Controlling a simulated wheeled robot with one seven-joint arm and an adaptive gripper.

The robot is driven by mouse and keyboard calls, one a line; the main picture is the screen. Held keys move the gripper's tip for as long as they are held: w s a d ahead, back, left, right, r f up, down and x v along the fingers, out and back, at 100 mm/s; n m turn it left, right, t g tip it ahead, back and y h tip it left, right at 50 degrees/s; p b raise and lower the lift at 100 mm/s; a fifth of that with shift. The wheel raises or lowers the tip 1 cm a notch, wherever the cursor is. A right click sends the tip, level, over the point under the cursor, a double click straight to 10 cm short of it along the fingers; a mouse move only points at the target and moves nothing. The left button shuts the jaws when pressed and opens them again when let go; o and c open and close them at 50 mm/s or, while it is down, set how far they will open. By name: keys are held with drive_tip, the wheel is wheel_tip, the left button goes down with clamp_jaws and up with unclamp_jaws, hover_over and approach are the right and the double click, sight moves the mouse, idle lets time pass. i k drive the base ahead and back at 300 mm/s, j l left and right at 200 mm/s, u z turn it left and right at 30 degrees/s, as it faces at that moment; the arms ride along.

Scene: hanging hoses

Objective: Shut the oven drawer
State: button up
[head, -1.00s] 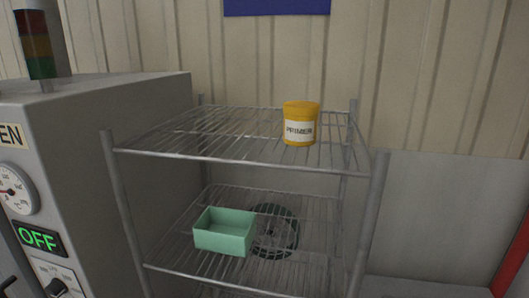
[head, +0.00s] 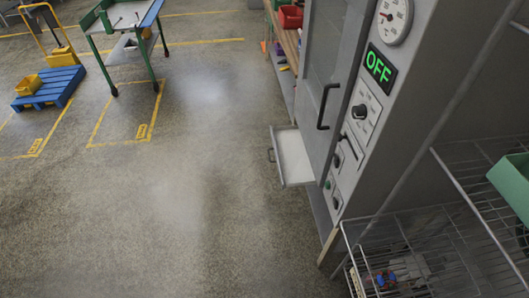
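The grey oven (head: 412,110) stands at the right of the head view, with a tall door and a dark handle (head: 327,106). Its green display reads OFF. The oven drawer (head: 291,156) is low on the oven's front and sticks out to the left over the floor. It is pulled open, with a pale inside and a small dark handle (head: 270,155) on its front. My gripper is not in view.
The floor (head: 190,200) left of the drawer is clear. A wire rack (head: 420,235) with a green bin (head: 512,182) stands at the lower right. A bench with a red bin (head: 291,16) is beyond the oven. A green-legged table (head: 122,22) and a blue pallet (head: 48,87) stand farther left.

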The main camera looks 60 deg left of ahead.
sight(293, 164)
drive_tip(key=u, duration=2.15)
drive_tip(key=i+z, duration=0.2)
drive_tip(key=z, duration=0.2)
drive_tip(key=i+j+z, duration=0.15)
drive_tip(key=z, duration=0.25)
drive_tip(key=i+j+z, duration=0.3)
drive_tip(key=i+j, duration=0.85)
drive_tip(key=i, duration=0.2)
